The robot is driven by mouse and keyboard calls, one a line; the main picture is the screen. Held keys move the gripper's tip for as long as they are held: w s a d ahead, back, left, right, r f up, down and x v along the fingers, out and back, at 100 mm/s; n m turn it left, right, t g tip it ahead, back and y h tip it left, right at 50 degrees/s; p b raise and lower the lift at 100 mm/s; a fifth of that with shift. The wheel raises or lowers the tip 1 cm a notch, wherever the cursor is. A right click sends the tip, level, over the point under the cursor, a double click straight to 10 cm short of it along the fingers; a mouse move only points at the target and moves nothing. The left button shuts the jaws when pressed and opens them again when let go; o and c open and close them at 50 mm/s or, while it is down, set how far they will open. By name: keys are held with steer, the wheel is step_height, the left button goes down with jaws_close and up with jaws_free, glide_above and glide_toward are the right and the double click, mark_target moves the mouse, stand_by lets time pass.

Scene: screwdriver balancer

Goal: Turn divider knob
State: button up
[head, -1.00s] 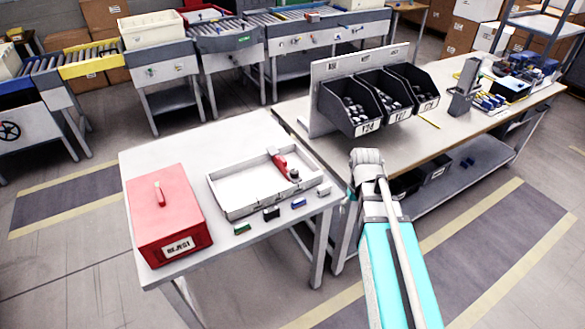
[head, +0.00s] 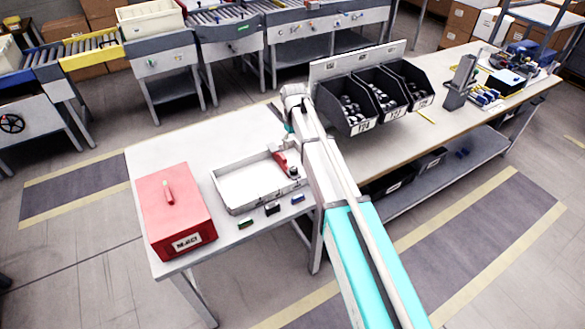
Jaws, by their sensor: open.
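A shallow white tray (head: 232,210) lies on the left table. At its right end is a red piece (head: 279,160) with a small dark round knob-like part (head: 293,171) beside it. I cannot tell for sure that this is the divider knob. My arm reaches up from the lower right, passing just right of the tray. My gripper (head: 281,117) is small and partly hidden behind the arm's end, above the far right of the left table. It is open, apart from the tray and the knob-like part, and nothing shows in it.
A red box (head: 176,215) with a handle stands left of the tray. Black part bins (head: 345,107) stand on the right bench, close to my arm. The left table's back is clear.

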mark_target(294, 169)
steer(key=shift+f, duration=0.2)
step_height(294, 169, down, 13)
steer(key=b, duration=1.3)
steer(key=shift+s+f+b, duration=0.1)
steer(key=shift+f+b, duration=0.1)
steer(key=shift+b, duration=0.2)
